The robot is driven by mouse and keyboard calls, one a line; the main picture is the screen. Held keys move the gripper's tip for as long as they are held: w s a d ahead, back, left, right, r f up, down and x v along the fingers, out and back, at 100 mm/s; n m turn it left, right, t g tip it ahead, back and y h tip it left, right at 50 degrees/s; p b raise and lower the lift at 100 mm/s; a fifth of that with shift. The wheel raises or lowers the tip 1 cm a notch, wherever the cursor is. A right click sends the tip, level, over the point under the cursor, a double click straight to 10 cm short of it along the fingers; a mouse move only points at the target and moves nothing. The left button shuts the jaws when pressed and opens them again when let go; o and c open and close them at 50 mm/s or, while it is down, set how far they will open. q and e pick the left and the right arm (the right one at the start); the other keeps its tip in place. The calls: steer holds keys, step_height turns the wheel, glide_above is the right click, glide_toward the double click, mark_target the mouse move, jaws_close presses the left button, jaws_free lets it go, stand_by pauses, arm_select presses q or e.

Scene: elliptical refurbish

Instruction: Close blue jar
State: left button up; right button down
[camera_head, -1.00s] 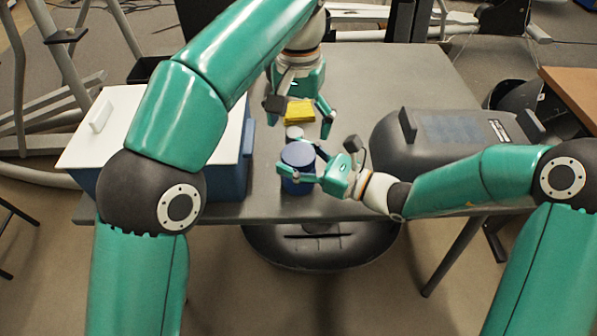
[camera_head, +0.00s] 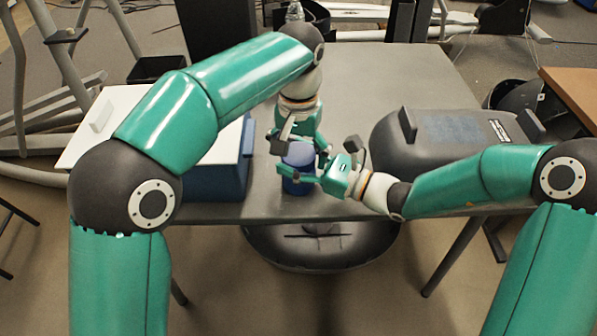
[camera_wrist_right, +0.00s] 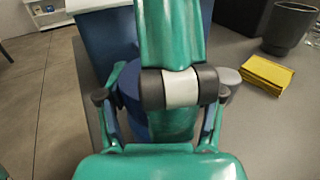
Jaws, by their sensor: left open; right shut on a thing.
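The blue jar (camera_head: 296,184) stands upright near the front edge of the grey table, with a blue round top (camera_head: 299,155). I cannot tell whether that top is a seated lid. My right gripper (camera_head: 312,172) is shut around the jar's side from the right. My left gripper (camera_head: 300,146) is open and points down over the jar's top, its fingers on either side. In the right wrist view, the jar (camera_wrist_right: 130,88) is largely hidden behind my left gripper (camera_wrist_right: 180,88), which lies between the right gripper's fingers (camera_wrist_right: 165,98).
A blue box with a white lid (camera_head: 95,118) stands left of the jar. A dark grey rounded machine (camera_head: 440,140) sits to the right. In the right wrist view, a yellow sponge-like block (camera_wrist_right: 267,74) and a pale disc (camera_wrist_right: 229,76) lie beyond. The table's back right is clear.

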arm_select(q)
steer(key=c, duration=1.2)
steer(key=m, duration=0.3)
steer(key=shift+m, duration=0.4)
steer(key=o, duration=1.3)
